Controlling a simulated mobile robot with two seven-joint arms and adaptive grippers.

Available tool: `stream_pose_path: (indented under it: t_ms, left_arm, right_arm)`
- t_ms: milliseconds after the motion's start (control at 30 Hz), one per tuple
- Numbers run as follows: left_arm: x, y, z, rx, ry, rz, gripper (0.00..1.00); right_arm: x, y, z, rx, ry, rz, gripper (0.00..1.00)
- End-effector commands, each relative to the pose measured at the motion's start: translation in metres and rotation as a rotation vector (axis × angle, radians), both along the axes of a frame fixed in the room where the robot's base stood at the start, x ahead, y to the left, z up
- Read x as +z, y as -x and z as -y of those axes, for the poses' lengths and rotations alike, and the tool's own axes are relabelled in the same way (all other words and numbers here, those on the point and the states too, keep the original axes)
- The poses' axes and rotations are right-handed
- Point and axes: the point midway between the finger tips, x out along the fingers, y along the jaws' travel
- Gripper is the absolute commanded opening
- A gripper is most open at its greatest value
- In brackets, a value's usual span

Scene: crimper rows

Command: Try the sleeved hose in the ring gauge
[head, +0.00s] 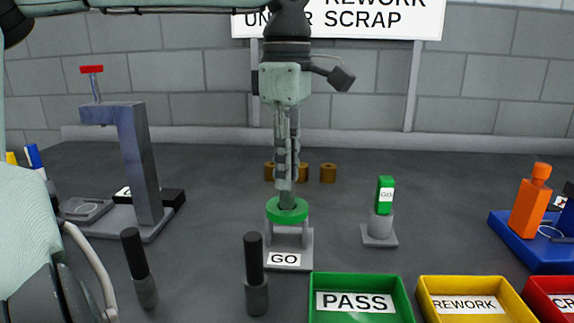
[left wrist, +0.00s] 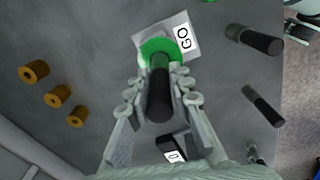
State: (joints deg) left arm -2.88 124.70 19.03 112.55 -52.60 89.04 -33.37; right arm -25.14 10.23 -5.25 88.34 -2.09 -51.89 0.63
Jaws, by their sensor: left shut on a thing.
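The green ring gauge (head: 299,216) sits on a grey stand labelled GO (head: 305,240) in the middle of the head view. It also shows in the left wrist view (left wrist: 147,48), at the far end of the fingers. My left gripper (head: 286,184) points straight down above the ring. It is shut on a dark hose (left wrist: 160,95), which runs upright between the fingers towards the ring. The hose's lower end is at the ring opening; I cannot tell how deep it is. Its sleeve is not clearly visible. My right gripper is not in view.
Two black hoses with grey ends (head: 139,265) (head: 256,270) stand in front. PASS (head: 360,282), REWORK (head: 470,284) and red (head: 538,300) trays line the front right.

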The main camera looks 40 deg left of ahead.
Motion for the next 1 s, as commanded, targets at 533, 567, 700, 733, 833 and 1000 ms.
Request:
stream_pose_path:
  t_ms: [533, 567, 700, 733, 833, 1000]
  left_arm:
    - [-0.009, 0.0, 0.0, 0.0, 0.0, 0.001, 0.0]
    - [-0.009, 0.0, 0.0, 0.0, 0.0, 0.001, 0.0]
    - [-0.011, 0.0, 0.0, 0.0, 0.0, 0.001, 0.0]
    - [-0.012, 0.0, 0.0, 0.0, 0.0, 0.001, 0.0]
    - [-0.013, 0.0, 0.0, 0.0, 0.0, 0.001, 0.0]
    - [-0.016, 0.0, 0.0, 0.0, 0.0, 0.001, 0.0]
  right_arm:
    - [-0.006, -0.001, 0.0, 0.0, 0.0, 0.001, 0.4]
    - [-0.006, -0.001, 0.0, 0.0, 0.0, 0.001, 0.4]
    - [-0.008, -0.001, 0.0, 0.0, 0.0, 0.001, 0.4]
    - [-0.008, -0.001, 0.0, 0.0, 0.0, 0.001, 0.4]
    - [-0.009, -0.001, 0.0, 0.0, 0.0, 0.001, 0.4]
    - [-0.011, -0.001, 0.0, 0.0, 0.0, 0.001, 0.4]
